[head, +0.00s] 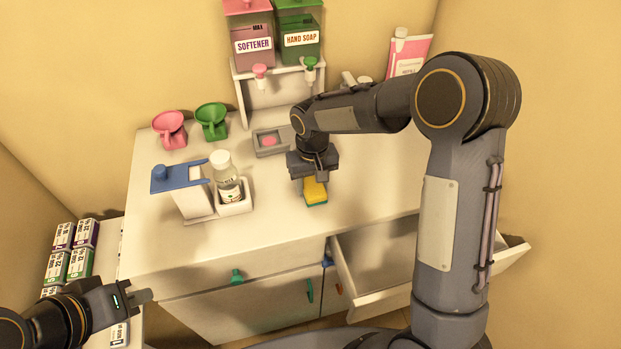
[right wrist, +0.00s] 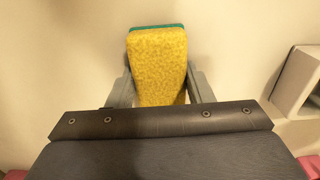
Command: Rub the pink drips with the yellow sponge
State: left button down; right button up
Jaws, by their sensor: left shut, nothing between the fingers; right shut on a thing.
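The yellow sponge (head: 315,192), with a green layer, is held between the fingers of my right gripper (head: 312,178), over the middle of the white counter top. In the right wrist view the sponge (right wrist: 158,65) sits between both fingers, and its green edge shows at the far end. I cannot tell whether the sponge touches the counter. A pink patch (head: 269,141) shows in the grey tray (head: 257,148) left of my right gripper; I cannot tell whether it is drips. My left gripper (head: 141,296) is shut and empty at the lower left, away from the counter top.
Softener (head: 247,30) and hand soap (head: 299,38) dispensers stand on a white rack at the back. Pink (head: 169,127) and green (head: 211,119) scoops, a bottle (head: 227,180) and a blue-topped container (head: 185,185) are on the left. An open drawer (head: 375,255) juts out at the front right.

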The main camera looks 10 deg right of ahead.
aim_at(315, 195)
jog(key=shift+s+f+b, duration=0.15)
jog(key=shift+s+b, duration=0.3)
jog(key=shift+s, duration=1.45)
jog(key=shift+a, duration=0.15)
jog(key=shift+w, duration=0.4)
jog(key=shift+w+r+p, duration=0.15)
jog(key=shift+w+p, duration=0.05)
jog(key=shift+w, duration=0.5)
jog(key=shift+w+r+p, duration=0.1)
jog(key=shift+w+p, duration=0.05)
jog(key=shift+w, duration=0.55)
jog(key=shift+w+a+f+p, duration=0.15)
jog(key=shift+w+p, duration=0.3)
jog(key=shift+w, duration=1.55)
jog(key=shift+w+p, duration=0.5)
jog(key=shift+w, duration=1.2)
jog(key=shift+w+r, duration=0.15)
jog(key=shift+r, duration=0.1)
jog(key=shift+s+f+b, duration=0.15)
jog(key=shift+s+b, duration=0.2)
jog(key=shift+s, duration=1.45)
jog(key=shift+s+f+b, duration=0.1)
jog(key=shift+s+b, duration=0.35)
jog(key=shift+b, duration=0.05)
jog(key=shift+s+f+b, duration=0.1)
jog(key=shift+s+b, duration=0.5)
jog(key=shift+s, duration=1.3)
jog(key=shift+s+b, duration=0.35)
jog(key=shift+s, duration=1.15)
